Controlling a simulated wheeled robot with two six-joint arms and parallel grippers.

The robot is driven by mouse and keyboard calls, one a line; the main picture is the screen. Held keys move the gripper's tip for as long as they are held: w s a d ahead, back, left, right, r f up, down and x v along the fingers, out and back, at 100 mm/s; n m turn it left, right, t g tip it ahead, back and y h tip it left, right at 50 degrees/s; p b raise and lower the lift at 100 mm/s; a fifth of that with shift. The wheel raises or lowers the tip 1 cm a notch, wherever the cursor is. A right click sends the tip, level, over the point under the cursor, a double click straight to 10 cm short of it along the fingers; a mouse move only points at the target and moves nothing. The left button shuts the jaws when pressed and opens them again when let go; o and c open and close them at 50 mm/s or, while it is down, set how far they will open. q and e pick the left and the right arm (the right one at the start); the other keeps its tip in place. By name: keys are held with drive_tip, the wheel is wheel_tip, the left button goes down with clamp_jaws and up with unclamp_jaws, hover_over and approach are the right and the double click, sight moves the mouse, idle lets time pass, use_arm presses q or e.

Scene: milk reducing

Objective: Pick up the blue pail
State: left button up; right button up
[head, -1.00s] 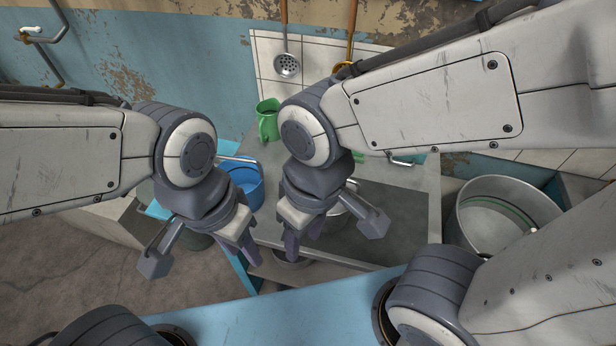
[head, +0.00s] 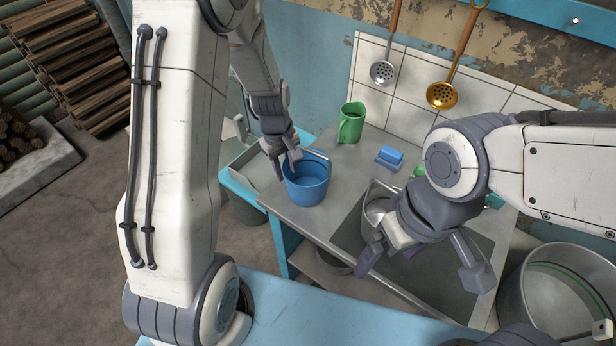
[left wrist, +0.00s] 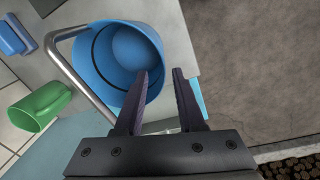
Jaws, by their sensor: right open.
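The blue pail (head: 307,192) stands upright on the metal counter, near its left edge. It also shows in the left wrist view (left wrist: 108,50), with its open mouth toward the camera. My left gripper (head: 291,163) is at the pail's back-left rim. In the left wrist view its fingers (left wrist: 161,76) are apart, one over the pail's mouth and one outside the wall, with the rim between them. I cannot tell whether either finger touches it. My right gripper (head: 392,258) is open and empty over the front right of the counter.
A green mug (head: 351,124) and a blue block-like item (head: 391,157) stand behind the pail. A metal pot (head: 377,208) is partly hidden by my right gripper. A large metal tub (head: 560,290) is at the right. Ladles hang on the tiled wall.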

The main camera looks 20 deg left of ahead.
sight(292, 198)
use_arm(q)
drive_tip(key=f, duration=1)
drive_tip(key=shift+w+d, duration=0.2)
drive_tip(key=shift+w, duration=0.2)
clamp_jaws()
idle(1.0)
